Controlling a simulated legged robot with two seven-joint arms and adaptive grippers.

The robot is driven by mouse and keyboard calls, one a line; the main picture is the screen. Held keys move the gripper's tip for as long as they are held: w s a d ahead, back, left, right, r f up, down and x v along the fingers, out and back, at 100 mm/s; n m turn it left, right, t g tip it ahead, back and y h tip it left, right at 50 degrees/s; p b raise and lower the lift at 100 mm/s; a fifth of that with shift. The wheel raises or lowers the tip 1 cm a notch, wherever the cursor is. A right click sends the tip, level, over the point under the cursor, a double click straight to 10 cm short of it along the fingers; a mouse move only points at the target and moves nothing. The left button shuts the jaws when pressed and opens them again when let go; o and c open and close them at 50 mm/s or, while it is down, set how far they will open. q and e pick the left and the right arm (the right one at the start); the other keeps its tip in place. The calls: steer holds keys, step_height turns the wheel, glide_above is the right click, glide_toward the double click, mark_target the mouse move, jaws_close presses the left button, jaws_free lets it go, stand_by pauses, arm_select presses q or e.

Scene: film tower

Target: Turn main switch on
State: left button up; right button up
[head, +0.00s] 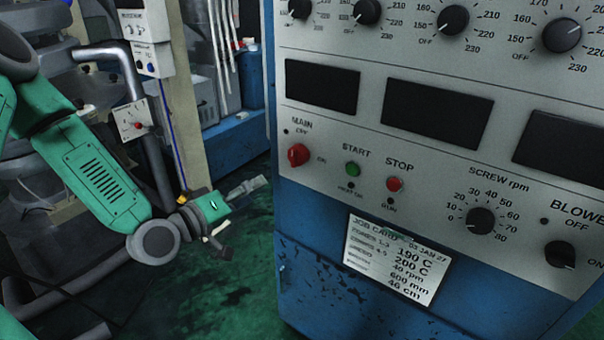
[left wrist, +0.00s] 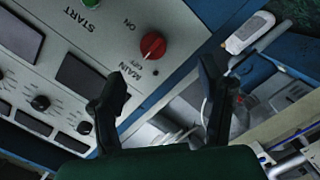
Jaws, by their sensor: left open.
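The main switch is a red rotary knob (head: 298,155) at the left edge of the grey control panel (head: 330,120), with OFF printed above it and ON to its right. My right gripper is not in view.
A green START button (head: 352,169) and a red STOP button (head: 395,184) sit right of the switch. A job card (head: 397,260) is below. A post with a small control box (head: 150,57) stands behind my left arm. Green floor (head: 225,290) is open left of the cabinet.

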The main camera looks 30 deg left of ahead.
mark_target(291, 160)
arm_select(q)
steer(key=shift+n+t, duration=0.3)
steer(key=shift+t, duration=0.2)
steer(key=w, duration=0.4)
steer(key=w+d+b, duration=0.1)
steer(key=w, duration=0.4)
steer(key=w+r, duration=0.1)
steer(key=w, duration=0.4)
steer(key=shift+w+d+b, duration=0.1)
steer(key=shift+d+b, duration=0.25)
steer(key=shift+b, duration=0.05)
steer(key=shift+w+d+r, duration=0.15)
steer(key=shift+w+d, duration=0.05)
steer(key=shift+d, duration=0.1)
steer(key=shift+a, duration=0.35)
steer(key=c, duration=1.2)
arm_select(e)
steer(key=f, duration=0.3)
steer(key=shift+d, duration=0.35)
